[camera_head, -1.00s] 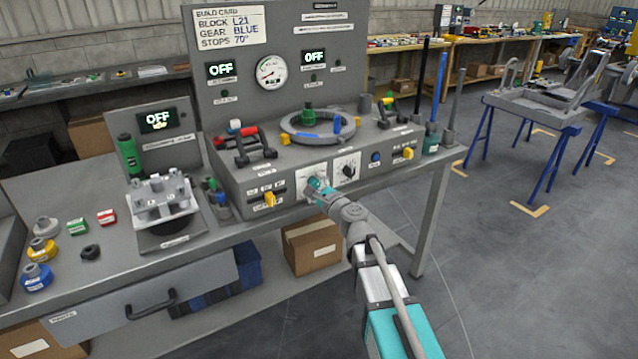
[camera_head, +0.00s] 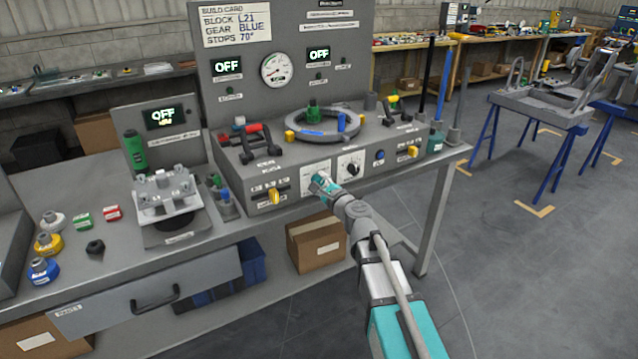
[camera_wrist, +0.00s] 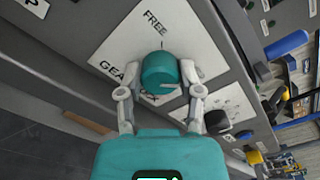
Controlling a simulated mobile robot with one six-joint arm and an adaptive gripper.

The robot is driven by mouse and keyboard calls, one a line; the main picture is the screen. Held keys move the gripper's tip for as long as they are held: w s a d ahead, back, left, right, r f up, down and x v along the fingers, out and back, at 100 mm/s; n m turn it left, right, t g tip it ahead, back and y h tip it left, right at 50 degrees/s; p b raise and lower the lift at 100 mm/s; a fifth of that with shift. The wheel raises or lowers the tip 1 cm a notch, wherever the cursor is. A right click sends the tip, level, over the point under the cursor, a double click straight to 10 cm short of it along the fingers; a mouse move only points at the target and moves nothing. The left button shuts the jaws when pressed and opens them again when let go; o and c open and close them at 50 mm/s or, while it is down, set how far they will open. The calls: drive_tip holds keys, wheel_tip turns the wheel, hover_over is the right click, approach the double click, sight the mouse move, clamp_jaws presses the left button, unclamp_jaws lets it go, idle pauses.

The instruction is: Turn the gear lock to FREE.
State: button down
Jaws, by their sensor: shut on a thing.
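The gear lock is a teal round knob (camera_wrist: 160,72) on a white plate (camera_wrist: 112,42) lettered FREE above the knob and GEAR at its lower left; the rest of that lettering is covered. A thin dark tick stands on the plate just above the knob, towards FREE. I cannot make out a pointer on the knob itself. My gripper (camera_wrist: 162,88) is shut on the knob, one finger on each side. In the head view my gripper (camera_head: 322,183) reaches the white plate (camera_head: 314,165) on the console front and hides most of the knob.
Right of the plate is a black dial (camera_head: 350,169) on its own white plate, then a blue button (camera_head: 379,155) and a yellow switch (camera_head: 413,151). A yellow lever (camera_head: 275,196) is at left. A grey ring (camera_head: 324,136) lies on the console top.

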drive_tip(key=shift+n, duration=0.4)
drive_tip(key=n, duration=0.3)
drive_tip(key=shift+f, duration=0.1)
drive_tip(key=n, duration=0.9)
drive_tip(key=shift+f+n, duration=0.1)
drive_tip(key=shift+n, duration=2.5)
drive_tip(key=shift+c, duration=1.3)
unclamp_jaws()
